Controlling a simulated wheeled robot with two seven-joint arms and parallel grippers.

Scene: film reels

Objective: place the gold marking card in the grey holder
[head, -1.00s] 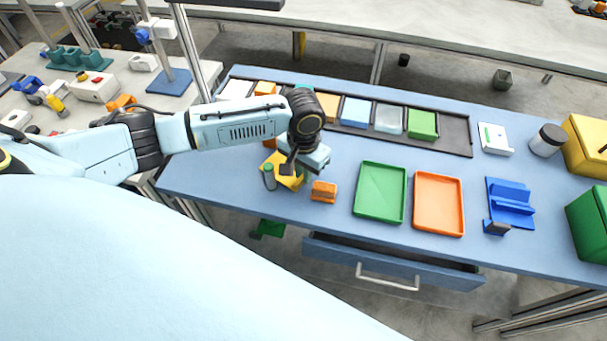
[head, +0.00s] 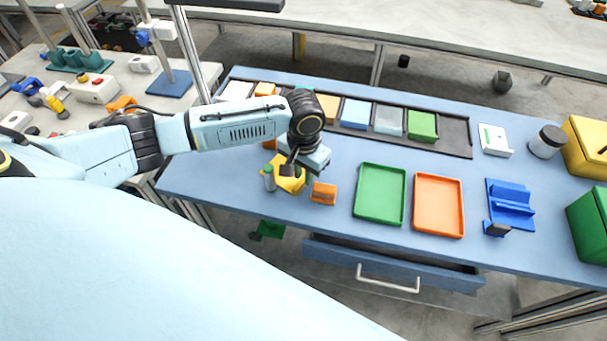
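My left gripper (head: 300,171) points down over the left part of the blue table. A yellow, gold-like piece (head: 290,185) is right under it, partly hidden by the gripper. I cannot tell whether the fingers are closed on it, or whether it is the gold marking card. I cannot make out a holder that is surely the grey one. A small grey piece (head: 496,229) sits at the front of a blue stepped stand (head: 512,207) on the right. My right gripper is out of view.
A small grey-green cylinder (head: 268,178) and an orange block (head: 323,193) flank the gripper. Green (head: 380,216) and orange (head: 439,232) trays lie to the right. A long dark rack (head: 456,136) with coloured blocks runs along the back. A drawer (head: 390,262) stands open in front.

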